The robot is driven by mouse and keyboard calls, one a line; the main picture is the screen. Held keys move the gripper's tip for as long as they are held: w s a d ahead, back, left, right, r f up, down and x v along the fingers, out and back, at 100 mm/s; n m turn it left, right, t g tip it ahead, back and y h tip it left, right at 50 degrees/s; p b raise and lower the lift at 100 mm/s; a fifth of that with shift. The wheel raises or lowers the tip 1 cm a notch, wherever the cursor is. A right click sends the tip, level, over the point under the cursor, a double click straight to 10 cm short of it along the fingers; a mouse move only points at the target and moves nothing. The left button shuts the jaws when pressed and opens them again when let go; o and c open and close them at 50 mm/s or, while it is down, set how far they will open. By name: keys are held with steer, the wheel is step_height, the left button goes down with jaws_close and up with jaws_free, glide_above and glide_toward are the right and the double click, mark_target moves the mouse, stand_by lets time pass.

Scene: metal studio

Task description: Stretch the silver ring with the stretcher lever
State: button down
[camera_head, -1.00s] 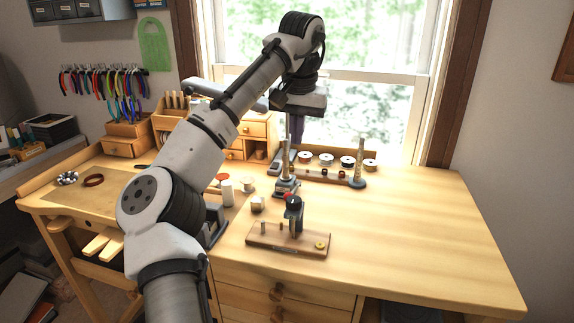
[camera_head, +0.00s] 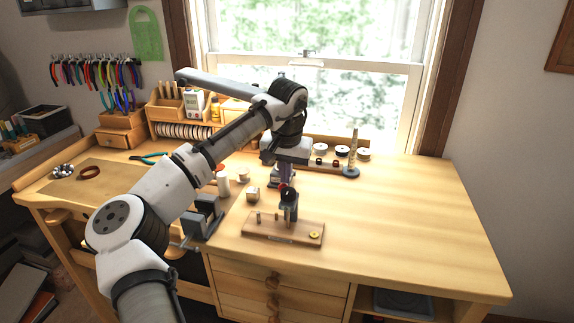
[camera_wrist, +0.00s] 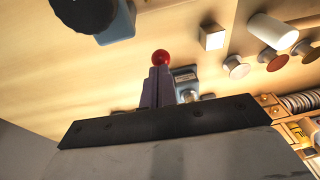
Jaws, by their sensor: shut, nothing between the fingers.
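My gripper (camera_head: 285,182) is shut and empty, its purple fingers pointing down. In the wrist view the closed fingertips (camera_wrist: 161,68) are right by the red lever knob (camera_wrist: 161,57); I cannot tell whether they touch. The red knob (camera_head: 283,187) is partly hidden by the fingers in the head view. A blue-based stand (camera_wrist: 184,73) with a silver post is just right of the fingers in the wrist view, and mostly hidden by my gripper in the head view. A dark, round-topped blue device (camera_head: 289,207) stands at the wooden board. I cannot make out the silver ring.
The wooden board (camera_head: 265,232) holds small pegs and a yellow disc (camera_head: 314,235). A tapered mandrel (camera_head: 353,150) stands at the back right. A small block (camera_head: 252,194), white cylinder (camera_head: 223,184) and vise (camera_head: 203,218) lie left. The right tabletop is clear.

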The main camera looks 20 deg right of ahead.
steer(key=shift+s+f+h+b, duration=0.15)
steer(key=shift+f+h+b, duration=0.15)
steer(key=shift+f+b, duration=0.6)
steer(key=shift+s+a+t+b, duration=0.15)
steer(key=shift+t+b, duration=0.45)
steer(key=shift+b, duration=0.35)
steer(key=shift+s+a+f+t+h+b, duration=0.1)
steer(key=shift+f+t+h+b, duration=0.3)
steer(key=shift+b, duration=0.65)
steer(key=shift+r+t+h+b, duration=0.2)
steer(key=shift+t+h+b, duration=0.1)
steer(key=shift+t+b, duration=0.15)
steer(key=shift+r, duration=0.2)
